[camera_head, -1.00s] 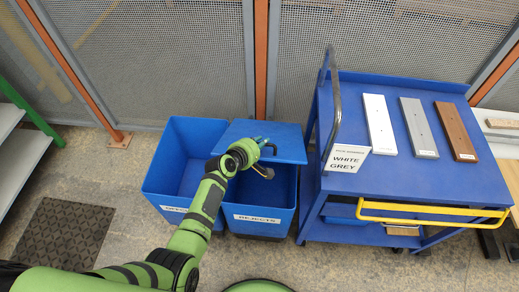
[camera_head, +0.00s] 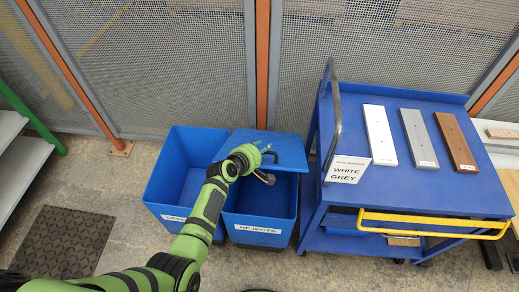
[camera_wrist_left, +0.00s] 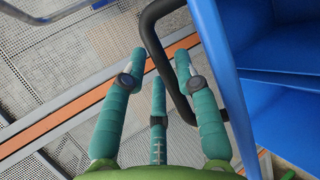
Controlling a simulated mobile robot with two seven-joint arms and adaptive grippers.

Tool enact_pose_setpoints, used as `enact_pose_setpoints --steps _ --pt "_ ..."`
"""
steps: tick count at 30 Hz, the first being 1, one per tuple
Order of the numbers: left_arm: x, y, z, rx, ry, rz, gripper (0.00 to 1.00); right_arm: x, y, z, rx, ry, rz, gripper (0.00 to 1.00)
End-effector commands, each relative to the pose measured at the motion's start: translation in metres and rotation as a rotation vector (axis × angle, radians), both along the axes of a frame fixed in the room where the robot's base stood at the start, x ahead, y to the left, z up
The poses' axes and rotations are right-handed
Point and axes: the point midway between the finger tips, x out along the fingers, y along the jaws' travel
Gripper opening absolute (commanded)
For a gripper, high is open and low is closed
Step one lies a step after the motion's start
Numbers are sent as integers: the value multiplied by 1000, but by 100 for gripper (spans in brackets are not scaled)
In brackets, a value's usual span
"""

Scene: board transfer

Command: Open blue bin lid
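The blue bin labelled REJECTS (camera_head: 258,232) stands on the floor. Its blue lid (camera_head: 286,150) is partly raised at the back, and the dark inside of the bin shows in front of it. My left gripper (camera_head: 266,153) is at the lid's black handle (camera_head: 270,179). In the left wrist view, the teal fingers (camera_wrist_left: 160,64) are spread apart, with the black bar of the handle (camera_wrist_left: 156,42) passing between them. The lid (camera_wrist_left: 220,70) shows nearly edge-on to the right of the fingers. I cannot tell whether a finger touches the bar. My right gripper is not in view.
An open blue bin (camera_head: 180,170) stands directly left. A blue cart (camera_head: 440,190) with a yellow handle, a WHITE GREY sign (camera_head: 347,170) and three boards (camera_head: 420,138) stands close on the right. A mesh fence (camera_head: 200,60) is behind. Floor in front is clear.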

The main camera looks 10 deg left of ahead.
Motion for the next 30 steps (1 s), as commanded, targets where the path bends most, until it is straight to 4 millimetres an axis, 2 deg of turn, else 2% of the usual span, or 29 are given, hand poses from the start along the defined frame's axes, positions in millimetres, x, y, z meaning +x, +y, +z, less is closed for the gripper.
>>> enact_pose_setpoints --steps 7,21,30 --pt "-13 6 9 -2 -3 1 30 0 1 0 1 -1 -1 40" --pt "-73 37 47 1 -1 2 30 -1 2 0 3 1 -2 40" --pt "-92 46 60 1 0 1 30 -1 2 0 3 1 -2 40"
